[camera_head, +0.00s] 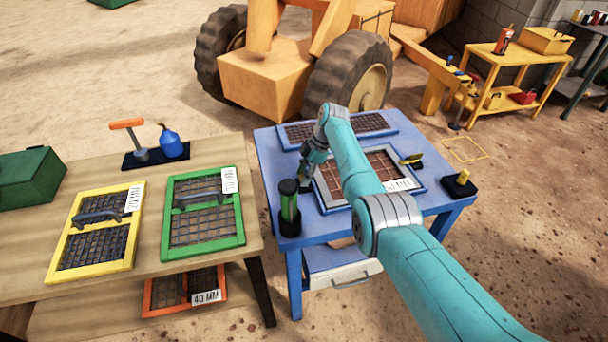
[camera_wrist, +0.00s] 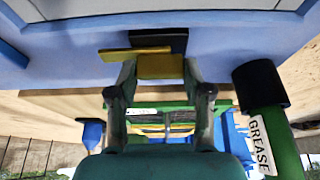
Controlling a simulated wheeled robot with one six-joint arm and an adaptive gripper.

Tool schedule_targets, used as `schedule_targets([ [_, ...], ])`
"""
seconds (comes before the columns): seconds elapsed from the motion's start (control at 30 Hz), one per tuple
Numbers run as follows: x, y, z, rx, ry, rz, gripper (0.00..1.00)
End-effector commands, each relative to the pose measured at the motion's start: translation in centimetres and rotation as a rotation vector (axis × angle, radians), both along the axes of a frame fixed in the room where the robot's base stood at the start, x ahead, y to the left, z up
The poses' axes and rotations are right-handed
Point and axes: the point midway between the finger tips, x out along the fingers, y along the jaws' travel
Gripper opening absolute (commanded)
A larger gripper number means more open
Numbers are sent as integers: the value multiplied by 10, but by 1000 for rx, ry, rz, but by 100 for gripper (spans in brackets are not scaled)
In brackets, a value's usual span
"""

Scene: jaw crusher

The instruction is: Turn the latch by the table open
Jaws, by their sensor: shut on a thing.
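The latch (camera_wrist: 158,66) is a yellow handle on a small black base, fixed to the blue table beside the framed screen. A flat yellow bar reaches left from it in the wrist view. My gripper (camera_wrist: 158,74) has its two fingers on either side of the yellow handle and is shut on it. In the head view my gripper (camera_head: 306,176) is at the left edge of the screen (camera_head: 330,199) on the blue table (camera_head: 267,150), and it hides most of this latch. A second yellow and black latch (camera_head: 411,160) is at the screen's right side.
A green grease tube (camera_head: 289,203) stands in a black holder close to my gripper; the tube (camera_wrist: 268,140) is right of it in the wrist view. A wooden table (camera_head: 150,212) with yellow and green screens stands left. A black block with a yellow knob (camera_head: 462,178) sits right.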

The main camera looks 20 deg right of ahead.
Motion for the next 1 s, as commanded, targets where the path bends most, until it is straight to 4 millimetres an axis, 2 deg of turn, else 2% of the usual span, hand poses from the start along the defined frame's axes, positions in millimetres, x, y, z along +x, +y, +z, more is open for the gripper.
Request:
schedule_targets([
  [0.53,-1,0,-1,-2,2,21,15],
  [0.57,-1,0,-1,-2,2,21,57],
  [0.63,-1,0,-1,-1,1,21,75],
  [1.0,0,-1,2,-1,0,19,75],
])
